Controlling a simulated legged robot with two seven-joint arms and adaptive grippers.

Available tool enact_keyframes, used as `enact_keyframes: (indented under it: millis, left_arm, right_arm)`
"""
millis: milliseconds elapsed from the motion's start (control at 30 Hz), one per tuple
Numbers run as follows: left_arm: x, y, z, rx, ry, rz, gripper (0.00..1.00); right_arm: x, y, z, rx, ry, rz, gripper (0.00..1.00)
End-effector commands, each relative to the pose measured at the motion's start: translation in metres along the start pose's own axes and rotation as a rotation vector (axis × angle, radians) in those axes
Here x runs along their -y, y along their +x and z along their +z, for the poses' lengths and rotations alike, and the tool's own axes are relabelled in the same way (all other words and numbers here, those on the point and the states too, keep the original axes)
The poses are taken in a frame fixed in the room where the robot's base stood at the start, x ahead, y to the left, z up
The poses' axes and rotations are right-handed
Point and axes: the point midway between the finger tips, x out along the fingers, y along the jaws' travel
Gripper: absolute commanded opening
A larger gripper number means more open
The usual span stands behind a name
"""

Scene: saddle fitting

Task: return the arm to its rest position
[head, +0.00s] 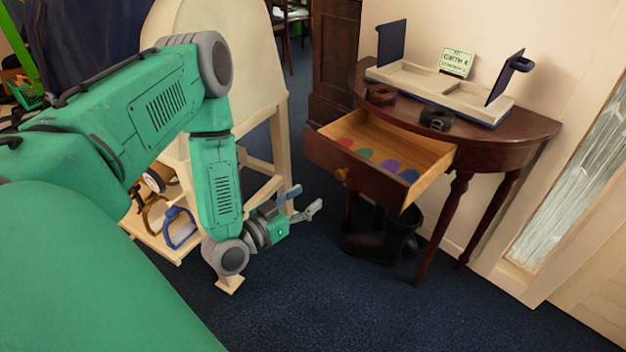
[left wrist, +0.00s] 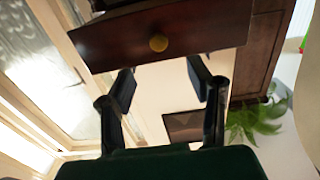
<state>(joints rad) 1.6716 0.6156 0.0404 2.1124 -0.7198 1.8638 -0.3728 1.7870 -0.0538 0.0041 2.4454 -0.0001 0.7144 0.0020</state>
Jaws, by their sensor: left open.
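My left arm is green and comes in from the left of the head view, bent downward at its elbow. Its gripper (head: 302,203) is open and empty, in the air left of the wooden side table. In the left wrist view the two dark fingers of the left gripper (left wrist: 160,85) are apart with nothing between them. The open drawer (left wrist: 165,35) of the table, with its round brass knob, shows beyond the fingertips and apart from them. My right gripper is in neither view.
The drawer (head: 325,155) sticks out from the half-round table (head: 530,130) and holds several coloured discs. A tray (head: 405,80) and two coiled straps lie on the table. A pale wooden stand (head: 265,80) is behind my arm. The blue carpet in front is clear.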

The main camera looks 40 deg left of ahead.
Motion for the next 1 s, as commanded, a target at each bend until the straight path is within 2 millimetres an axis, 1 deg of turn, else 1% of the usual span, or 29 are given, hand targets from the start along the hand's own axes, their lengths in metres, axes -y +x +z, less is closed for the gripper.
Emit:
enact_keyframes:
  millis: [467,533,567,633,667,700,767,800,833,867,900,967,1000]
  left_arm:
    - [0.000,0.000,0.000,0.001,0.000,0.000,0.46]
    - [-0.003,0.000,0.001,0.012,-0.002,0.005,0.46]
    - [-0.006,0.001,0.003,0.029,-0.005,0.011,0.46]
    - [-0.022,0.001,0.012,0.107,-0.018,0.038,0.46]
    - [-0.032,0.000,0.018,0.160,-0.026,0.055,0.46]
    - [-0.047,-0.004,0.028,0.250,-0.037,0.080,0.46]
    - [-0.073,-0.016,0.046,0.418,-0.052,0.116,0.46]
    - [-0.089,-0.029,0.058,0.545,-0.060,0.135,0.46]
    - [-0.100,-0.042,0.067,0.641,-0.063,0.144,0.46]
    - [-0.109,-0.057,0.074,0.739,-0.065,0.148,0.46]
    - [-0.118,-0.079,0.082,0.864,-0.064,0.147,0.46]
    - [-0.126,-0.113,0.090,1.040,-0.056,0.130,0.46]
    - [-0.129,-0.136,0.093,1.145,-0.049,0.110,0.46]
  right_arm:
    - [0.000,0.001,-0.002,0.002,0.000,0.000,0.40]
    - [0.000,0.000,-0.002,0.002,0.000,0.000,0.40]
    - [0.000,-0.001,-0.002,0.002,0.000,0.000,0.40]
    - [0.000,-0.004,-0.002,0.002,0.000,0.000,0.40]
    - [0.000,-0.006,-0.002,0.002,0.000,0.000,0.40]
    - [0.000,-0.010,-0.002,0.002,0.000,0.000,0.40]
    - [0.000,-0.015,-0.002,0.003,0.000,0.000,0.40]
    - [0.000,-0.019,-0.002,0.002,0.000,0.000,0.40]
    - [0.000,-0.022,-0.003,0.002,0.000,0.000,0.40]
    - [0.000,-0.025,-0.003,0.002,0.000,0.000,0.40]
    - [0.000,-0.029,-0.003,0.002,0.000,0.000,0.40]
    - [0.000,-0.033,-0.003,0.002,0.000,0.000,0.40]
    - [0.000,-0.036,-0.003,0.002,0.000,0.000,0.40]
